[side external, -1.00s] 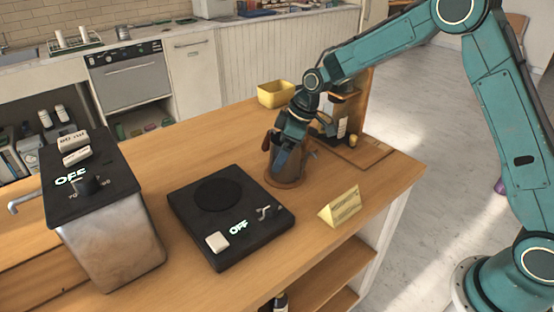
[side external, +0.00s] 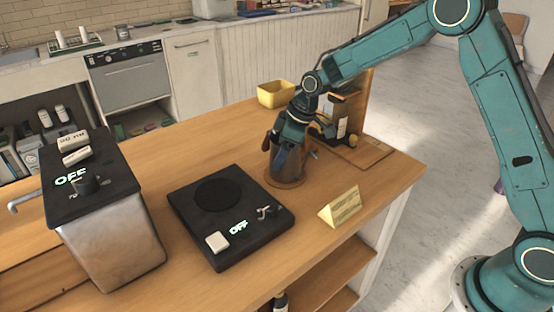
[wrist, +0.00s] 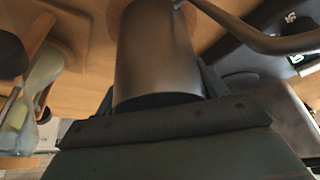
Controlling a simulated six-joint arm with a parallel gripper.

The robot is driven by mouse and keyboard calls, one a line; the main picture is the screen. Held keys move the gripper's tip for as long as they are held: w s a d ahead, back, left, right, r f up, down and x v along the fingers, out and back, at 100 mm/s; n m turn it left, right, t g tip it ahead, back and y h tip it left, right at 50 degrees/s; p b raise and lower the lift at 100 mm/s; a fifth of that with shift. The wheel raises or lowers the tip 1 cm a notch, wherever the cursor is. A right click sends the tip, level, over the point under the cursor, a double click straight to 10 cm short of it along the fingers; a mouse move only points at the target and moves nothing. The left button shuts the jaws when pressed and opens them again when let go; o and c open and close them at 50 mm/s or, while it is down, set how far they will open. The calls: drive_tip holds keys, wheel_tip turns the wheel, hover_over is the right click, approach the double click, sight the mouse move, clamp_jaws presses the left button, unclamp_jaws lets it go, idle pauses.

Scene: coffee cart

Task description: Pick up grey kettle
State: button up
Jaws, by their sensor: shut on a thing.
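The grey kettle (side external: 292,166) stands upright on a round wooden coaster (side external: 285,183) at the right part of the cart top. In the wrist view its smooth grey body (wrist: 155,55) fills the upper middle, with a thin curved dark part (wrist: 262,42) reaching out to the right. My gripper (side external: 287,147) comes down from above and is shut on the kettle's body, one finger on each side. The arm and gripper hide the kettle's top in the side view. I cannot see a gap between the kettle and the coaster.
A black hot plate (side external: 230,215) marked OFF lies left of the kettle. A yellow sign (side external: 340,207) stands in front. A yellow bin (side external: 275,94) and a wooden stand (side external: 352,105) are behind. A metal boiler (side external: 115,240) stands at far left.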

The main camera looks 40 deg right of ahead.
drive_tip(key=shift+r, duration=0.15)
wheel_tip(320, 180, up, 20)
drive_tip(key=shift+f, duration=0.1)
idle(0.7)
idle(0.5)
